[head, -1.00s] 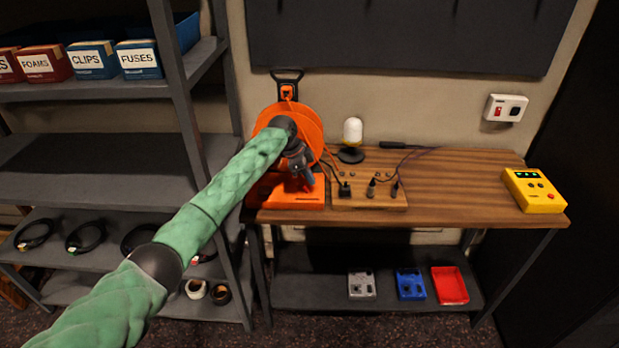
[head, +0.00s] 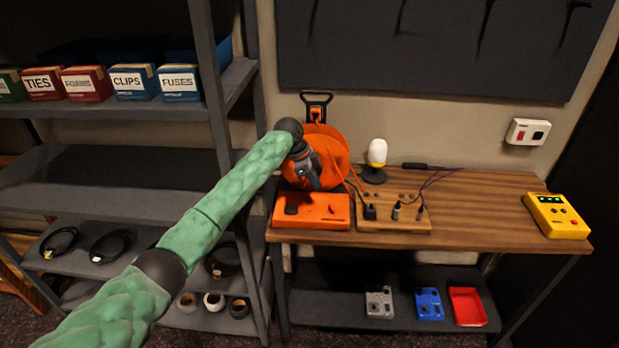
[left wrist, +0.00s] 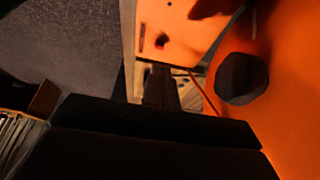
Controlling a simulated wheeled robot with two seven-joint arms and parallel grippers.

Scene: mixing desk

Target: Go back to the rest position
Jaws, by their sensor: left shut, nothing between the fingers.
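My left arm reaches in from the lower left in the head view. My left gripper (head: 313,180) is shut and empty. It hangs in front of the orange cable reel (head: 335,150), above the reel's orange base box (head: 312,211). In the left wrist view the orange reel (left wrist: 285,90) fills the right side, close to the gripper. I cannot tell whether the gripper touches the reel. My right gripper is not in view.
A wooden desk (head: 480,200) holds a wooden socket board (head: 395,222), a white-topped lamp (head: 376,152) and a yellow meter (head: 556,215). A grey shelf unit (head: 90,182) with labelled boxes stands left. Below the desk are a blue part (head: 429,304) and a red tray (head: 467,306).

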